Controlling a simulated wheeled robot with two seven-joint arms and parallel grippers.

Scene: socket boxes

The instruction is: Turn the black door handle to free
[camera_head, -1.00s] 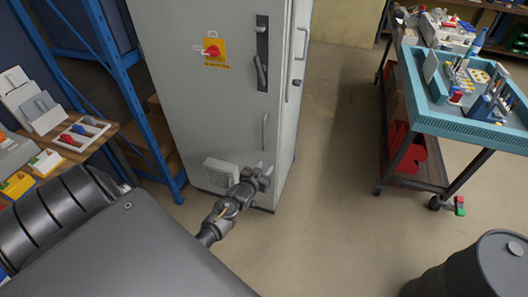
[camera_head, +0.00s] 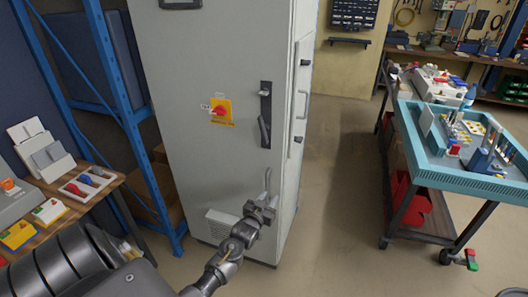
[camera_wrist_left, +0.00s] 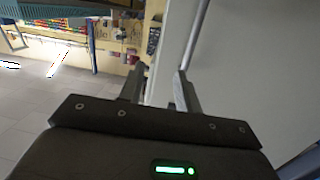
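The black door handle (camera_head: 265,131) sits on a dark upright plate on the front of the tall grey cabinet (camera_head: 215,60), near its right edge. Its lever hangs down, slightly slanted. My left gripper (camera_head: 265,199) is well below it, near the lower end of a thin grey vertical bar on the cabinet. In the left wrist view, the gripper (camera_wrist_left: 158,75) has its two fingers apart with nothing between them. A thin light bar (camera_wrist_left: 196,42) runs beside the right finger there; whether they touch is unclear. My right gripper is out of view.
A red and yellow rotary switch (camera_head: 220,112) is left of the handle. A blue rack (camera_head: 130,120) stands left of the cabinet. A teal-topped bench (camera_head: 430,165) is on the right. The floor between cabinet and bench is clear.

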